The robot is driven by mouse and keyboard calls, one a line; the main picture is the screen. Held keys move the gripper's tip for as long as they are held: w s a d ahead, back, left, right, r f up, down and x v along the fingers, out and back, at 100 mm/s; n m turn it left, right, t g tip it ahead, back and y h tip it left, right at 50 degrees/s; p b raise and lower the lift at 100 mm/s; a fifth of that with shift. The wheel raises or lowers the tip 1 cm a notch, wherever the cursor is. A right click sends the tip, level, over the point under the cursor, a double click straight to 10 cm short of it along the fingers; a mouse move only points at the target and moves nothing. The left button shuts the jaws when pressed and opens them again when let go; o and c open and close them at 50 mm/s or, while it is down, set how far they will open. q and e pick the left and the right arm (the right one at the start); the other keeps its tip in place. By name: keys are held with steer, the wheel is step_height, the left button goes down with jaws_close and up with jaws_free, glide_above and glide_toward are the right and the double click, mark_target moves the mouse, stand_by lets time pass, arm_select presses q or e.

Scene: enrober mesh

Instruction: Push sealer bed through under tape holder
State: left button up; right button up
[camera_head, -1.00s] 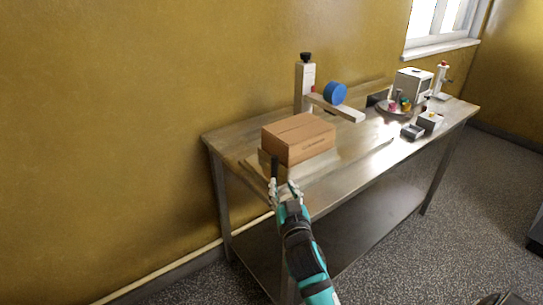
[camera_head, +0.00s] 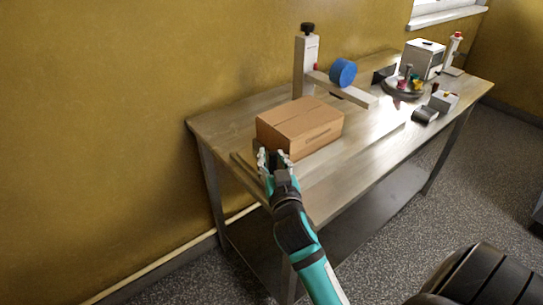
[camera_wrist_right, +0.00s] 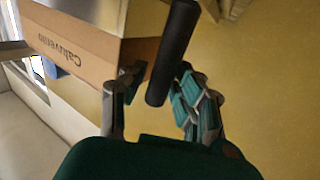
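The sealer bed (camera_head: 240,163) is a pale board on the table, largely hidden under a closed cardboard box (camera_head: 300,128). The tape holder (camera_head: 306,70) is an upright post behind the box with an arm carrying a blue tape roll (camera_head: 343,72). The box is on the near-left side of that arm. My right gripper (camera_head: 274,158) is at the bed's near-left end, beside the box. In the right wrist view, a black upright handle (camera_wrist_right: 172,55) stands between its spread fingers (camera_wrist_right: 160,82). Firm contact with the handle is not visible. My left gripper is not in view.
The metal table (camera_head: 330,190) stands along the yellow wall. Toward its far right are a round tray (camera_head: 403,92) with colourful items, a white machine (camera_head: 424,60), and small dark and grey boxes (camera_head: 443,101). The front strip of tabletop is mostly clear.

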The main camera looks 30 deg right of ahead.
jaws_close()
steer(key=shift+w+f, duration=0.15)
steer(key=shift+f, duration=0.1)
stand_by(0.5)
